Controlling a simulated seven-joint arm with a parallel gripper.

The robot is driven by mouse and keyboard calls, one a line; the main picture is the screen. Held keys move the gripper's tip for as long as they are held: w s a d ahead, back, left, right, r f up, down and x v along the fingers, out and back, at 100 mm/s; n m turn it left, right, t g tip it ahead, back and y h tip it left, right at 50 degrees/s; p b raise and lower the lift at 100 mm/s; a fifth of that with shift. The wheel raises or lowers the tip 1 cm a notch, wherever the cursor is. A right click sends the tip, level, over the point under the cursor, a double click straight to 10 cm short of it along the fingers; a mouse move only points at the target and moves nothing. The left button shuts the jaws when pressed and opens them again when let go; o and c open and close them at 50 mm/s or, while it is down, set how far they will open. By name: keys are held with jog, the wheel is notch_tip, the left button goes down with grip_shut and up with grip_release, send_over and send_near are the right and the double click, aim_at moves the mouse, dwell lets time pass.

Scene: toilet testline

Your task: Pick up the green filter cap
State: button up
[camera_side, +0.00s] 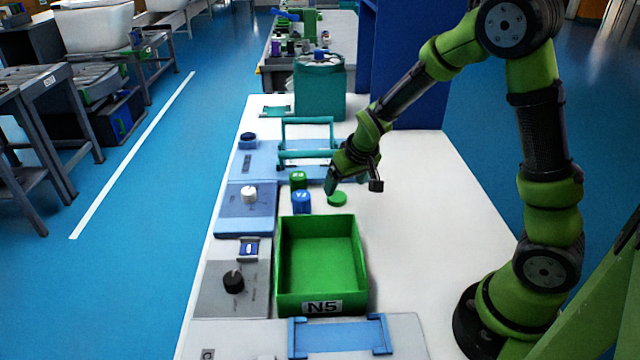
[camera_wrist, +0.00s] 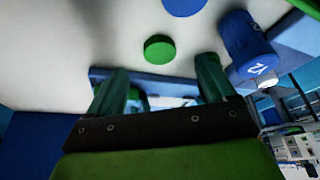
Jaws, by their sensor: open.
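The green filter cap (camera_side: 338,198), a flat round disc, lies on the white bench top just behind the green bin in the side view. It also shows in the wrist view (camera_wrist: 159,50), beyond the fingertips and between their lines. My gripper (camera_side: 331,184) is tilted down just above and behind the cap, apart from it. In the wrist view my gripper's two teal fingers (camera_wrist: 160,75) are spread with a clear gap, and no object is held.
A blue cylinder (camera_side: 301,202) and a green cylinder (camera_side: 298,180) stand left of the cap. The open green bin (camera_side: 318,255) is in front. A teal handled frame (camera_side: 306,139) stands behind. A blue disc (camera_wrist: 184,5) shows in the wrist view. The bench's right side is clear.

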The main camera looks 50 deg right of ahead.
aim_at(338, 197)
jog(key=x, duration=0.6)
jog(key=shift+w+d+f, duration=0.1)
jog(key=shift+w+d, duration=0.05)
jog(key=shift+w, duration=0.15)
jog(key=c, duration=1.1)
